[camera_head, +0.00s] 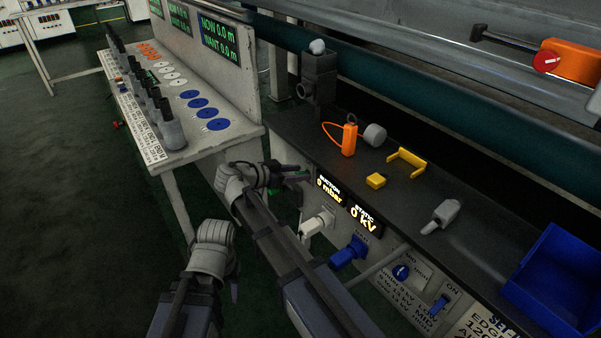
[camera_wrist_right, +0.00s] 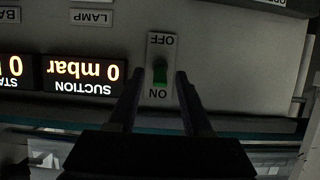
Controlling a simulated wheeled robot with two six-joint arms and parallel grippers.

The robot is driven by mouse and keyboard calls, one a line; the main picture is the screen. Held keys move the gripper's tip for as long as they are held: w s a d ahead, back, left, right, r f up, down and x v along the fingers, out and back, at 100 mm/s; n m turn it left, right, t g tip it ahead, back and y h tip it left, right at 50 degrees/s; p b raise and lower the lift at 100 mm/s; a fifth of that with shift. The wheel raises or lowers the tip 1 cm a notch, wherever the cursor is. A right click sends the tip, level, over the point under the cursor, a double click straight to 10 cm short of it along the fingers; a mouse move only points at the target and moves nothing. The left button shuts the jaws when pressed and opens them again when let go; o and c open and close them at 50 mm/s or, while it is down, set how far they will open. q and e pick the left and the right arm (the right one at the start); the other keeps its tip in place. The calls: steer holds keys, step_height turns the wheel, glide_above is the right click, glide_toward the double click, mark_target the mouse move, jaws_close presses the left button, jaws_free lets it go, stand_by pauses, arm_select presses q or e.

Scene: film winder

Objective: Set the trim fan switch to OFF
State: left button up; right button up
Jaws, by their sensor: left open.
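A green rocker switch (camera_wrist_right: 160,72) sits on a pale plate with OFF at one end and ON at the other, upside down in the right wrist view. Its green lever lies nearer the ON end. My right gripper (camera_wrist_right: 157,86) is open, one finger on each side of the switch's ON end. I cannot tell whether it touches. In the head view my right gripper (camera_head: 284,178) is at the bench's front panel, by a green spot. The switch's name label is hidden. My left gripper (camera_head: 234,289) hangs low at the left, mostly hidden behind its wrist, away from the panel.
SUCTION and STATIC displays (camera_head: 346,205) read 0. A white knob (camera_head: 316,222), blue knob (camera_head: 349,252) and blue switch (camera_head: 438,305) are along the panel. A blue bin (camera_head: 560,275) stands on the bench at right. A table with bottles (camera_head: 165,125) is at left.

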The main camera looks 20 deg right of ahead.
jaws_close()
stand_by(0.4)
steer(key=shift+f+b, duration=0.25)
steer(key=shift+b, duration=0.35)
steer(key=shift+f+t+h+b, duration=0.55)
steer(key=shift+h+b, duration=1)
steer(key=shift+b, duration=1.95)
steer(key=shift+f+t+h+b, duration=0.55)
steer(key=shift+h+b, duration=1.05)
steer(key=shift+b, duration=1.95)
steer(key=shift+f+t+h+b, duration=0.5)
steer(key=shift+h+b, duration=1.05)
steer(key=shift+b, duration=1.95)
steer(key=shift+r, duration=0.15)
